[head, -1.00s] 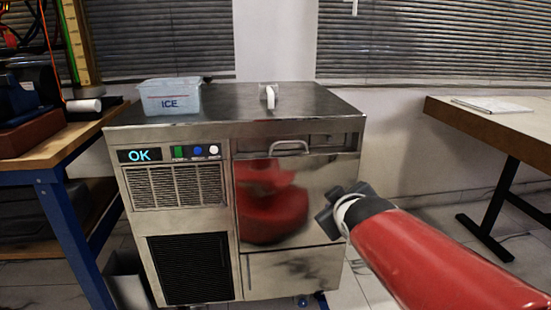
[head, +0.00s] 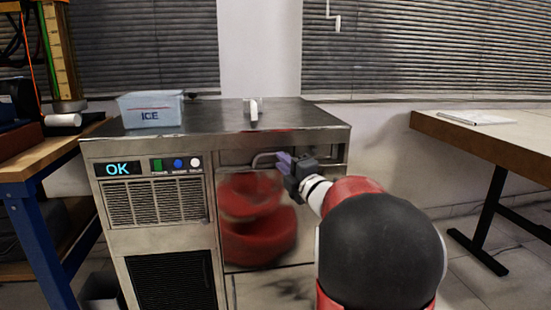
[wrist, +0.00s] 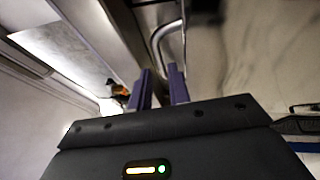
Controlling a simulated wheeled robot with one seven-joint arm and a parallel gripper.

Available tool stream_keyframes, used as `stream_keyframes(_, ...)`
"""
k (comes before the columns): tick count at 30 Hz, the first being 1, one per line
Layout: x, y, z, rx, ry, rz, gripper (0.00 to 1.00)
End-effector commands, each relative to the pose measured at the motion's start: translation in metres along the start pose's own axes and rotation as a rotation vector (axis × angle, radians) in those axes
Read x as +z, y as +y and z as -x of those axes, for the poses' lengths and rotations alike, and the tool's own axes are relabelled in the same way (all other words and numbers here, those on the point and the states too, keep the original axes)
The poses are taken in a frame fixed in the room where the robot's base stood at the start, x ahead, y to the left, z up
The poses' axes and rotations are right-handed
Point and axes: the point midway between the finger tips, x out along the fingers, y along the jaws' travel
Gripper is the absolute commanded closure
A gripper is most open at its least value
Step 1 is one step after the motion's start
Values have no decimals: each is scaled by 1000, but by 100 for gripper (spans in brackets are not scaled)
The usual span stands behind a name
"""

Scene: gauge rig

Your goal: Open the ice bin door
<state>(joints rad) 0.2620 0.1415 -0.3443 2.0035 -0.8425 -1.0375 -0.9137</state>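The ice bin door (head: 306,222) is the shiny steel panel on the right of the ice machine, showing a red reflection of my arm. It looks shut. Its curved metal bar handle (head: 262,157) is at the door's top, partly hidden by my gripper in the head view. My gripper (head: 282,160) is at the right part of the handle. In the wrist view its two purple fingers (wrist: 161,78) stand apart, and the handle (wrist: 156,40) runs toward the gap between them. I cannot tell whether the fingers touch it.
The ice machine's top (head: 215,117) bears a clear bin marked ICE (head: 152,110) and a small white part (head: 253,108). A display reads OK (head: 118,169). A blue-legged workbench (head: 42,225) stands left, a wooden table (head: 490,135) right. Floor between machine and table is clear.

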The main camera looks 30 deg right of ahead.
Motion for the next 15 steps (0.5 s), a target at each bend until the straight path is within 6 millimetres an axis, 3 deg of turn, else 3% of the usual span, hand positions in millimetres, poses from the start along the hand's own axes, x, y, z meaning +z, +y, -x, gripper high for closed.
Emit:
stream_keyframes(6, 0, 0, -28, -1, 0, -2, 81)
stream_keyframes(15, 0, 0, -34, 0, -3, -3, 81)
